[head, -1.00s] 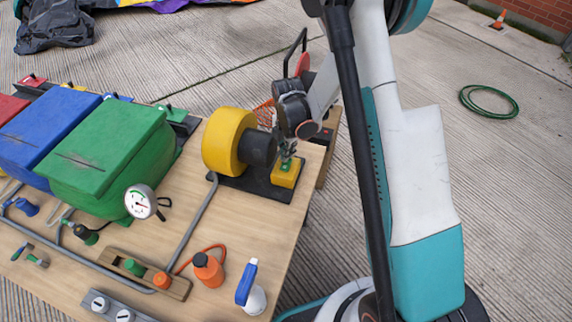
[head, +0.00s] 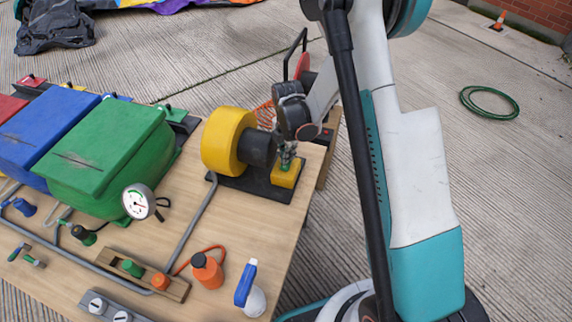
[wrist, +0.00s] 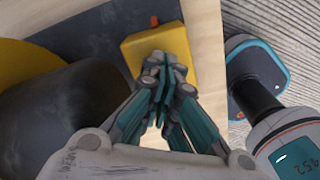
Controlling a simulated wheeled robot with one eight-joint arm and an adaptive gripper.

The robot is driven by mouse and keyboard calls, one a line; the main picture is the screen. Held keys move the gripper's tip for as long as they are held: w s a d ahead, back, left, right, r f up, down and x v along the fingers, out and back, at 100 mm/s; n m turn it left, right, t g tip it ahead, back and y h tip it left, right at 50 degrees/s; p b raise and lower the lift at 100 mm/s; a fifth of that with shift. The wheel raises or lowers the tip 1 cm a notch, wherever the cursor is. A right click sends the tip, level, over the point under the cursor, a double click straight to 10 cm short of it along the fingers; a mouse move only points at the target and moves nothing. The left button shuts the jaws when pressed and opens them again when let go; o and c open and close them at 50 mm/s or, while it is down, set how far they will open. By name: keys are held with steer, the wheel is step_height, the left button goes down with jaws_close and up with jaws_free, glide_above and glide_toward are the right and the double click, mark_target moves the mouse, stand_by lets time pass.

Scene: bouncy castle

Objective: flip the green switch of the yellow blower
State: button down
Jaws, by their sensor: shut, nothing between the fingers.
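The yellow blower (head: 221,141) stands on a black base plate near the table's right edge, with a dark motor on its right side. Its yellow switch box (head: 284,180) sits at the plate's right end and also shows in the wrist view (wrist: 181,40). My gripper (head: 286,166) is shut and empty, with its fingertips pointing down at the top of the box. In the wrist view the fingertips (wrist: 160,64) overlap the box's near part. They largely hide the green switch, so I cannot tell its position or whether they touch it.
A green box (head: 105,150) and a blue box stand to the left. A round gauge (head: 138,202), an orange bottle (head: 208,271) and a blue-topped spray bottle (head: 247,287) are on the nearer tabletop. The table's right edge is close to the switch box.

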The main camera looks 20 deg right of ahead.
steer(key=shift+f, duration=0.15)
steer(key=shift+r+p, duration=1.85)
steer(key=shift+r, duration=1.7)
